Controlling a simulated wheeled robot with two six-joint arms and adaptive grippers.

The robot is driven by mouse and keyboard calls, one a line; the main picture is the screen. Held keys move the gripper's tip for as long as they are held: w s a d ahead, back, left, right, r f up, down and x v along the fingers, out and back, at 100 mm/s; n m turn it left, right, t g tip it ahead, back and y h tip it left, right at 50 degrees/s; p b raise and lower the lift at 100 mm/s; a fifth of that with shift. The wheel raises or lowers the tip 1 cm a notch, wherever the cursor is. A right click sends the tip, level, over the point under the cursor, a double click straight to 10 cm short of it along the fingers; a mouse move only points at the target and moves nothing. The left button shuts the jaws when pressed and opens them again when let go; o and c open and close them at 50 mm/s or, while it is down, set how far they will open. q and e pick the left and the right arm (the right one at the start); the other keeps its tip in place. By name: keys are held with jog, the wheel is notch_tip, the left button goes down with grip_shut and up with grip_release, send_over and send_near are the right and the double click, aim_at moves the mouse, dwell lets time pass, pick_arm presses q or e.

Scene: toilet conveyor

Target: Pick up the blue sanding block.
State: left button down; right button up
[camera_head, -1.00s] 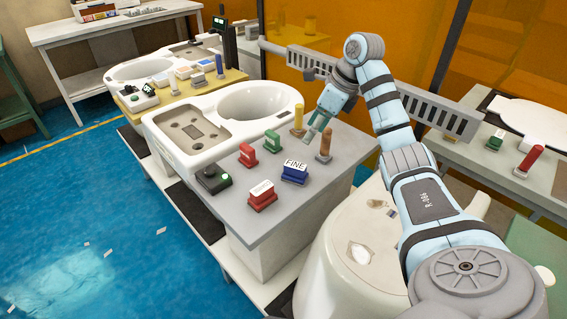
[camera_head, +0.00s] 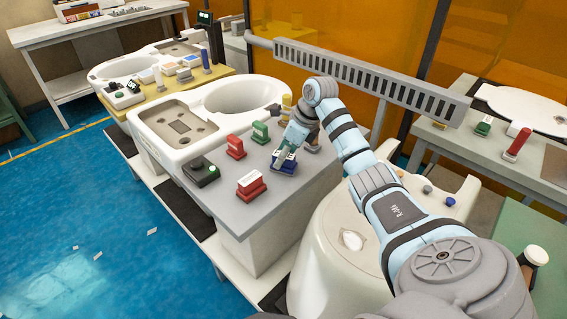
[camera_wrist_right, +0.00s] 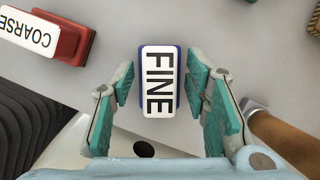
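The blue sanding block (camera_head: 285,165) stands on the grey bench top (camera_head: 226,203), partly hidden by my right gripper (camera_head: 284,153) in the head view. In the right wrist view the block (camera_wrist_right: 158,82) shows its white top marked FINE and a thin blue edge. My right gripper (camera_wrist_right: 165,95) is open, with its teal finger pads on either side of the block and a visible gap on both sides. How far the pads are above the bench is hard to tell. My left gripper is not in view.
A red block marked COARSE (camera_wrist_right: 45,38) sits left of the blue one. Two more upright red and green handled tools (camera_head: 236,147) stand behind. A brown-handled tool (camera_wrist_right: 280,140) is close to the right finger. A black box with a green button (camera_head: 201,172) sits at the bench's left edge.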

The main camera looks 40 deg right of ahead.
grip_shut()
notch_tip(320, 180, up, 20)
jog(key=p, duration=1)
jog(key=shift+c, duration=1.6)
grip_release()
jog(key=c, duration=0.5)
jog(key=c, duration=0.8)
grip_release()
